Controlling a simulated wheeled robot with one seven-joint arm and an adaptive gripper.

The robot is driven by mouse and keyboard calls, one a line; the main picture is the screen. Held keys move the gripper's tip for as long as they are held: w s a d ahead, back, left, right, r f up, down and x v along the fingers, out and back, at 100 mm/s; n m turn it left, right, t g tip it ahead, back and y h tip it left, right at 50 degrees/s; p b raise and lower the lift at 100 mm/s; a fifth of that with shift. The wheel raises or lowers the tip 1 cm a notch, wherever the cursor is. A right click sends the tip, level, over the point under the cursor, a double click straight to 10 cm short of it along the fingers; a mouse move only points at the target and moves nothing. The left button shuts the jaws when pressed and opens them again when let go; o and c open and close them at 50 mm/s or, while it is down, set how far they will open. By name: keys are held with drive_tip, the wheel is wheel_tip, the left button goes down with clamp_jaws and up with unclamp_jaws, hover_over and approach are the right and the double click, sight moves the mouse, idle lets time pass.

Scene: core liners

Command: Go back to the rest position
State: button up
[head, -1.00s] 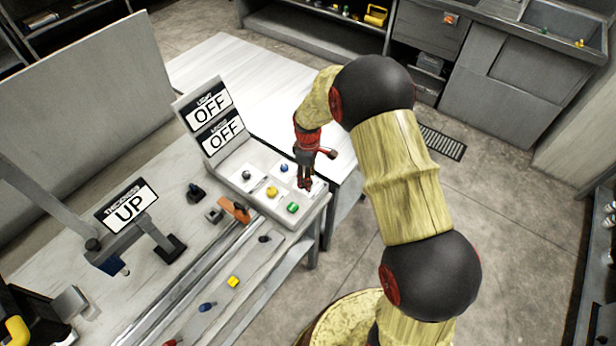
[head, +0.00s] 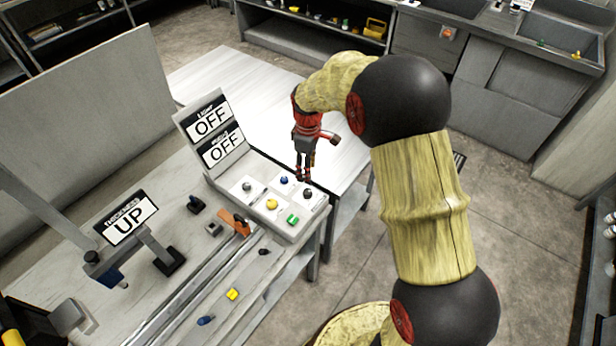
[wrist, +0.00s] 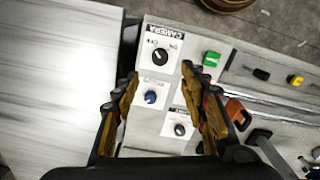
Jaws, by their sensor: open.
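My gripper (head: 305,175) is open and empty. In the head view it hangs pointing down at the back edge of the control panel (head: 259,221), above the black knob on its right side. In the wrist view the gripper (wrist: 165,100) has its two fingers spread wide, with the panel below and between them. A black camera knob (wrist: 160,56), a blue knob (wrist: 150,97) and another dark knob (wrist: 180,129) show there. A green switch (wrist: 210,60) lies beyond the fingers. Nothing is held. No marker for the rest position shows.
An upright sign reading OFF twice (head: 213,137) stands behind the panel. A slotted rail (head: 190,285) runs along the bench. A white table (head: 235,85) lies behind. Open floor (head: 545,210) is at right.

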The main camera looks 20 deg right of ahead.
drive_tip(key=shift+r, duration=0.45)
idle(0.3)
drive_tip(key=s+r+m+t+b, duration=0.1)
drive_tip(key=s+r+m+t, duration=0.1)
drive_tip(key=s+r, duration=0.4)
drive_tip(key=s+r+m+t+b, duration=0.1)
drive_tip(key=s+r+m, duration=0.4)
drive_tip(key=s, duration=0.9)
drive_tip(key=s+r+m+t+b, duration=0.2)
drive_tip(key=s+r+m, duration=0.1)
drive_tip(key=s+r, duration=0.4)
drive_tip(key=shift+s+a+r+t, duration=0.3)
drive_tip(key=shift+s+a+r, duration=0.05)
drive_tip(key=shift+s, duration=1.2)
